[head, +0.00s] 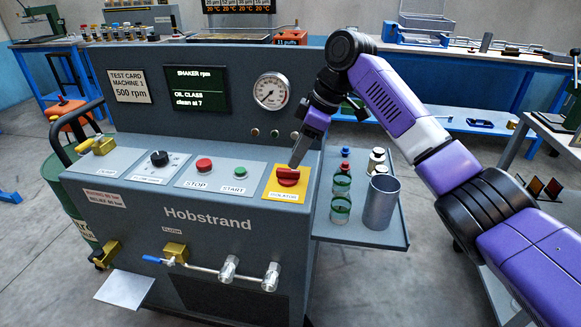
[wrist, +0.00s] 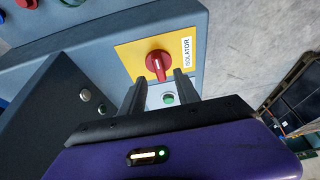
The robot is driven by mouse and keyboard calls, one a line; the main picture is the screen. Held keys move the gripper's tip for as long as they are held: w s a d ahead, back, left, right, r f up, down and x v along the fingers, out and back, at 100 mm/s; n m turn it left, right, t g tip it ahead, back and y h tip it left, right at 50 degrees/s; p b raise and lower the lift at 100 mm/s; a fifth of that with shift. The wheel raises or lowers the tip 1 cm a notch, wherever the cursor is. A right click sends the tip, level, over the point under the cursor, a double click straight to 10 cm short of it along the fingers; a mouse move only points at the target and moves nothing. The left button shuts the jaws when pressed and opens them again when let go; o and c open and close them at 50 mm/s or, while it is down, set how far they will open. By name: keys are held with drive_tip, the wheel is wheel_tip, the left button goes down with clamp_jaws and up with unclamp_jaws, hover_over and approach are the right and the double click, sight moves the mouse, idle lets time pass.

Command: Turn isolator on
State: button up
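The isolator (head: 288,176) is a red rotary knob on a yellow plate at the right end of the sloped panel. In the wrist view, the red knob (wrist: 158,62) has a raised grip with a white mark pointing down toward my gripper. My gripper (head: 298,158) is just above the knob in the head view. In the wrist view its two dark fingers (wrist: 160,76) are apart, with the lower end of the knob's grip seen between their tips. I cannot tell whether they touch it. The fingers hide part of the yellow plate.
Left of the isolator are the green START button (head: 240,172), red STOP button (head: 204,165) and black knob (head: 159,158). A pressure gauge (head: 271,91) is on the upright panel behind. A side shelf (head: 355,233) at right holds a metal cup (head: 381,203) and small jars.

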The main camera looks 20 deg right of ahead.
sight(288, 170)
drive_tip(key=x, duration=0.5)
drive_tip(key=shift+r, duration=0.1)
clamp_jaws()
